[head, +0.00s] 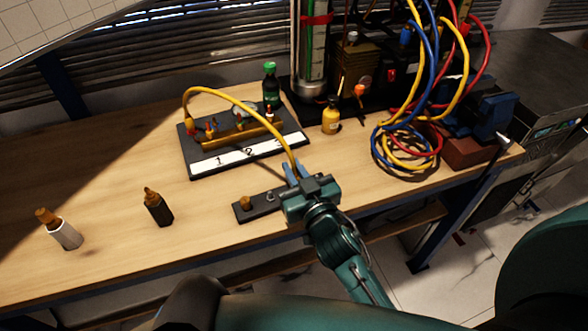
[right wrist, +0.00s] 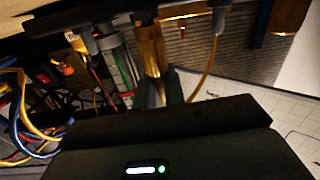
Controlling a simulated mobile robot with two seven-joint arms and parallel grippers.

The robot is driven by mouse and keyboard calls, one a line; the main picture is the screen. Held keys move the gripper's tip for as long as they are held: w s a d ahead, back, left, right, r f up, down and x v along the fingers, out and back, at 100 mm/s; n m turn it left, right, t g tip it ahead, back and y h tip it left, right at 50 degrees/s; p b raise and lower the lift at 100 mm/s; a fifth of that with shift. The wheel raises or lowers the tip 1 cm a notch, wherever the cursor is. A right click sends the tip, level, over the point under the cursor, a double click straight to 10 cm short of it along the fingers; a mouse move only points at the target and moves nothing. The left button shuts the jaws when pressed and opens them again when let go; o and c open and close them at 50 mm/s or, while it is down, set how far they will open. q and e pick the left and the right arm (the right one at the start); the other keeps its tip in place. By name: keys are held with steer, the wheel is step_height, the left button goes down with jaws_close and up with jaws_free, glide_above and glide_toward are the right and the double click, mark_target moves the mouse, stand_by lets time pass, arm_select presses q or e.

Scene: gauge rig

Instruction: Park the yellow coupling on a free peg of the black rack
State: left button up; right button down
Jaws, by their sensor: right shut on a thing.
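The black rack (head: 262,211) is a short dark bar near the table's front edge. A brass piece (head: 245,203) sits at its left end, with a bare silver peg (head: 270,196) to the right of it. My right gripper (head: 292,172) is over the rack's right part, shut on the yellow coupling (right wrist: 151,50), which is brass-coloured in the right wrist view. That view shows silver pegs on both sides of the coupling. Whether the coupling sits on a peg or just off it, I cannot tell. Its yellow hose (head: 240,98) arches back to the numbered board. My left gripper is out of view.
The numbered board (head: 185,150) with brass fittings stands behind the rack. A dark bottle (head: 159,209) and a white bottle (head: 66,235) stand to the left.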

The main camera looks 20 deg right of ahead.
steer(key=shift+a+f, duration=0.15)
steer(key=shift+f, duration=0.1)
stand_by(0.6)
steer(key=c, duration=1.6)
jaws_free()
steer(key=shift+o, duration=0.2)
steer(key=o, duration=0.5)
steer(key=shift+a, duration=0.1)
steer(key=shift+s, duration=0.1)
